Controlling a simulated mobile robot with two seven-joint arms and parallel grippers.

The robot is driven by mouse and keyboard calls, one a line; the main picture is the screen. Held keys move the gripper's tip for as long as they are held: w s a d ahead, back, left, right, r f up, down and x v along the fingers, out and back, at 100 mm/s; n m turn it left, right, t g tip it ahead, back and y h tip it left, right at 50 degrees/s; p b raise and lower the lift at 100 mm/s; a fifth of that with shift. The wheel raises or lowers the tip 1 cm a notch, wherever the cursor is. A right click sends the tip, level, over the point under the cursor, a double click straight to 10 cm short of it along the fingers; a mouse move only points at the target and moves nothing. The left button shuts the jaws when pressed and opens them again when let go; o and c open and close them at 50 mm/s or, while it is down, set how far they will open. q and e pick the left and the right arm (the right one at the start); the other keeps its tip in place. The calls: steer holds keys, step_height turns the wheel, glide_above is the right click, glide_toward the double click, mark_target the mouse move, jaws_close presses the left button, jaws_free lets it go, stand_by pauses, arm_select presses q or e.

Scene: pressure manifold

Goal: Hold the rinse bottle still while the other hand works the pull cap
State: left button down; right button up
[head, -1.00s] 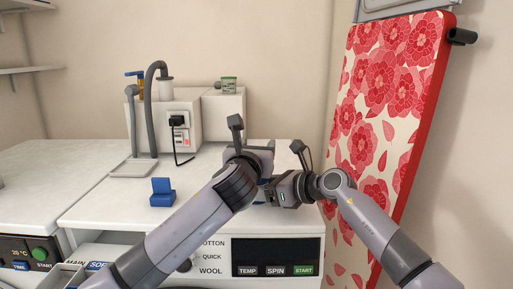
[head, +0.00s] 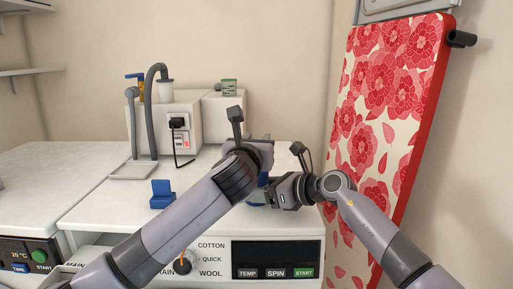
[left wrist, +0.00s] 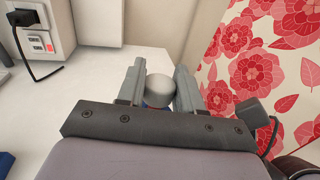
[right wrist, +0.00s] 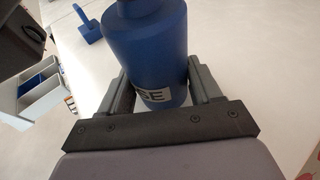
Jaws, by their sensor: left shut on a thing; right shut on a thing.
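The rinse bottle (right wrist: 150,45) is blue with a pale label. In the right wrist view it stands between the fingers of my right gripper (right wrist: 165,88), which is shut on its body. In the head view the bottle (head: 262,180) is mostly hidden behind my grippers, near the right end of the white counter. My left gripper (left wrist: 161,82) is above it, shut on the pale grey rounded pull cap (left wrist: 161,88). The join between cap and bottle is hidden, so I cannot tell how far the cap is pulled.
A blue holder (head: 162,197) stands on the counter to the left. Behind it are a white box with a plug (head: 180,124), a grey hose (head: 149,110) and a shallow tray (head: 133,170). A floral ironing board (head: 378,120) leans close on the right.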

arm_select(q)
steer(key=shift+r, duration=0.15)
arm_select(e)
steer(key=shift+f, duration=0.2)
arm_select(q)
steer(key=c, duration=0.8)
jaws_free()
steer(key=shift+o, duration=0.2)
steer(key=s+a, duration=0.2)
steer(key=s, duration=1)
steer(key=shift+a, duration=0.15)
arm_select(e)
steer(key=shift+r, duration=0.1)
arm_select(q)
steer(key=shift+w, duration=0.1)
arm_select(e)
steer(key=o, duration=0.9)
steer(key=shift+c, duration=0.2)
steer(key=shift+d, duration=0.15)
